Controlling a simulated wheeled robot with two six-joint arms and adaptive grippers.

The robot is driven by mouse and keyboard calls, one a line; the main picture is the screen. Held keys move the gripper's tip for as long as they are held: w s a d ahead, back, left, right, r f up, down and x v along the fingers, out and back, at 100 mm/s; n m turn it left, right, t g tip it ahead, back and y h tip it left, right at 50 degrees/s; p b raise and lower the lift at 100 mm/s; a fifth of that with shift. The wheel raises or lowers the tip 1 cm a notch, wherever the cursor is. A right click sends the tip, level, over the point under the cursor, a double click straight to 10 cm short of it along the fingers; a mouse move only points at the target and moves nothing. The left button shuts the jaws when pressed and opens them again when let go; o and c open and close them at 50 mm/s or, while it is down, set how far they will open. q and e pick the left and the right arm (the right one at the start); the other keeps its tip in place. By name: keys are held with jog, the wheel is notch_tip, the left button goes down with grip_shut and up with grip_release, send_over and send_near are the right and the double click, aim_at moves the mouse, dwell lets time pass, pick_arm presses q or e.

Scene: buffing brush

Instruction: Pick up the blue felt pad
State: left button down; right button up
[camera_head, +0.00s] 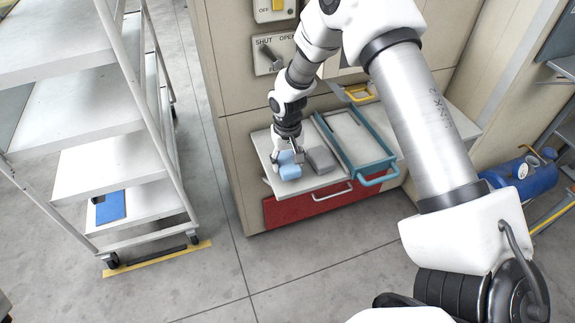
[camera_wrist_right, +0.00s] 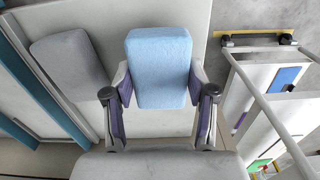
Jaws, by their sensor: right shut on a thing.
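The blue felt pad (camera_head: 289,166) is a light blue rounded block at the left end of a pale shelf in the head view. In the right wrist view the pad (camera_wrist_right: 159,68) sits between the two fingers. My right gripper (camera_head: 287,154) is shut on it, with a finger against each side; it also shows in the right wrist view (camera_wrist_right: 160,92). I cannot tell whether the pad touches the shelf. My left gripper is not in view.
A grey block (camera_head: 322,159) lies just right of the pad on the shelf (camera_head: 318,183). A teal-edged tray (camera_head: 359,146) with a handle is further right. A white wheeled rack (camera_head: 105,170) stands at the left, with a blue flat item (camera_head: 110,207) on its low shelf.

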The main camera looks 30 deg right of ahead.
jog(key=shift+r, duration=0.75)
jog(key=s, duration=0.5)
jog(key=shift+s+a+r, duration=0.15)
jog(key=shift+s+r, duration=0.1)
jog(key=s+r+b, duration=0.1)
jog(key=s+b, duration=0.3)
jog(key=s, duration=0.6)
jog(key=shift+s+b, duration=0.3)
jog(key=shift+b, duration=0.1)
jog(key=shift+a, duration=0.15)
